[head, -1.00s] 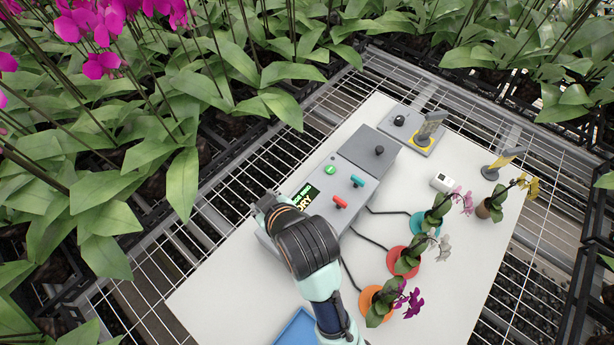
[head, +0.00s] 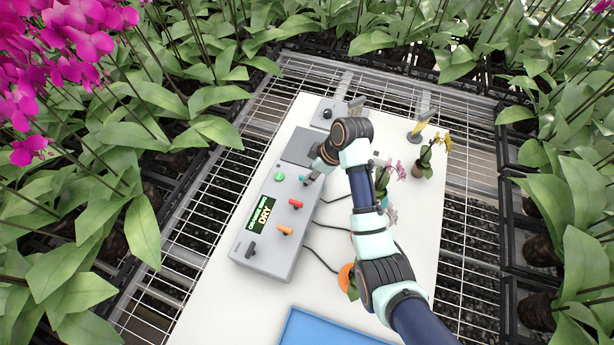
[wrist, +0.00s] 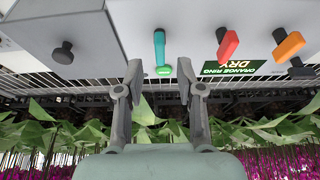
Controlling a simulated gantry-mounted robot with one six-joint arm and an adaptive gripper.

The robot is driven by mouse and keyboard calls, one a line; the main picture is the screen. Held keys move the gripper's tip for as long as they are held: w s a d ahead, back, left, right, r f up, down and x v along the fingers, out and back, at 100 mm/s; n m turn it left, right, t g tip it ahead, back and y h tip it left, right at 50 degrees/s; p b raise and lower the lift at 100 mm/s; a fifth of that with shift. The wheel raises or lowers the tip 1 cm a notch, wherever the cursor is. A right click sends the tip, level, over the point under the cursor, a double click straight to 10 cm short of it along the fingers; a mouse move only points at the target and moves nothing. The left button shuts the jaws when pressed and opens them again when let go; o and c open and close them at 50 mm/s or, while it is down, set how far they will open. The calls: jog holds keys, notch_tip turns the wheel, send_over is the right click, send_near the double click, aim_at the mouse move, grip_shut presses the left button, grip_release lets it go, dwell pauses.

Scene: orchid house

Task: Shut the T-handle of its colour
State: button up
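The grey control box (head: 240,243) carries a teal T-handle (head: 302,178), a red T-handle (head: 296,203), an orange T-handle (head: 285,231) and a black handle (head: 252,250). Its display (head: 260,216) appears to read "ORANGE RING DRY", clearer in the wrist view (wrist: 233,67). My gripper (head: 309,181) is above the box near the teal handle. In the wrist view, my gripper (wrist: 160,76) is open and empty, its fingers either side of the line of the teal handle (wrist: 159,48). The red handle (wrist: 228,43) and orange handle (wrist: 289,46) lie to the right. Exact finger height is unclear.
A green button (head: 279,177) sits on the box. A dark grey block with a black knob (wrist: 63,52) adjoins it. An orange saucer (head: 346,276) and orchids (head: 425,160) stand to the right, partly behind my arm. A blue tray (head: 320,328) lies at the front.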

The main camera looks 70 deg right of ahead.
jog(key=x, duration=0.4)
jog(key=shift+b, duration=0.4)
grip_shut()
